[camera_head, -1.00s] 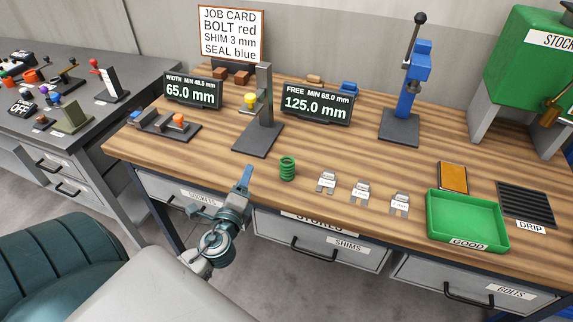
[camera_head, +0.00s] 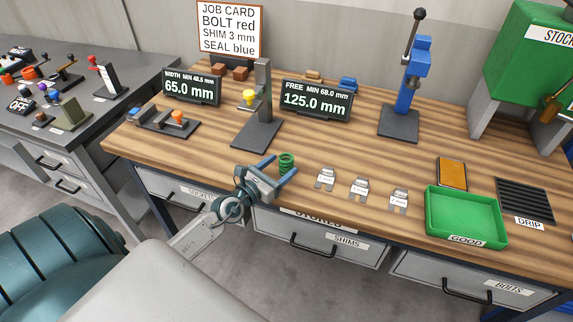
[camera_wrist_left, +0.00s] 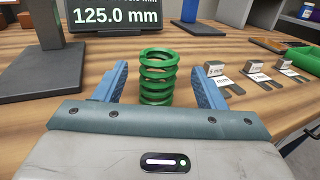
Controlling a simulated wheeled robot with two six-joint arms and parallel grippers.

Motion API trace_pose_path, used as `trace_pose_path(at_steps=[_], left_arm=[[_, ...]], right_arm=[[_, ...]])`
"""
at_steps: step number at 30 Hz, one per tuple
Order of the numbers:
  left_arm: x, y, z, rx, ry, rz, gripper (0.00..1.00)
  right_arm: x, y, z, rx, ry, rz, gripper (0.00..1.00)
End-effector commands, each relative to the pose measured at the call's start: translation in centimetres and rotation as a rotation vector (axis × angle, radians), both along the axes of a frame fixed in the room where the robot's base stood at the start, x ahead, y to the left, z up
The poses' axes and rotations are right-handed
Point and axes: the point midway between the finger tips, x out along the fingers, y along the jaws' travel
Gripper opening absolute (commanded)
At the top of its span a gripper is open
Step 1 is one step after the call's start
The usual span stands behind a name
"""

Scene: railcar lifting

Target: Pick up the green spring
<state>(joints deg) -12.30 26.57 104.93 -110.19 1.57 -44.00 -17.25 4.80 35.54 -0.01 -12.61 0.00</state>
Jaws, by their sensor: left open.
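The green spring (camera_head: 286,163) stands upright on the wooden bench near its front edge. It also shows in the left wrist view (camera_wrist_left: 157,78), straight ahead of the palm. My left gripper (camera_head: 281,168) is open, with its two blue fingers pointing at the spring. In the left wrist view the fingers (camera_wrist_left: 158,86) lie on either side of the spring, with a gap on each side. My right gripper is not in view.
Several metal shims (camera_head: 359,189) stand right of the spring. The green GOOD tray (camera_head: 467,241) is farther right. A dark measuring stand (camera_head: 258,132) and the 125.0 mm display (camera_head: 317,100) are behind. Bare bench lies between the spring and the display.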

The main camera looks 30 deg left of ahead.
Motion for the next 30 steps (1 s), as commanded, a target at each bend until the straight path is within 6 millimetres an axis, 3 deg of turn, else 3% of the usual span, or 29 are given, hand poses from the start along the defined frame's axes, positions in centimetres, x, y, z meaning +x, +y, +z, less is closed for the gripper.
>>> trace_pose_path(at_steps=[12, 21, 30], left_arm=[[4.8, -0.5, 0.0, -0.001, -0.002, 0.001, 0.64], [5.3, -0.6, -0.1, -0.002, 0.000, 0.000, 0.64], [5.2, -0.5, -0.1, -0.002, 0.000, 0.000, 0.07]], right_arm=[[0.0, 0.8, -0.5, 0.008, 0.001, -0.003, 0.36], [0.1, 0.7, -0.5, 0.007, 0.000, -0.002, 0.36], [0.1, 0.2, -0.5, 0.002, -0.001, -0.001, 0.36]])
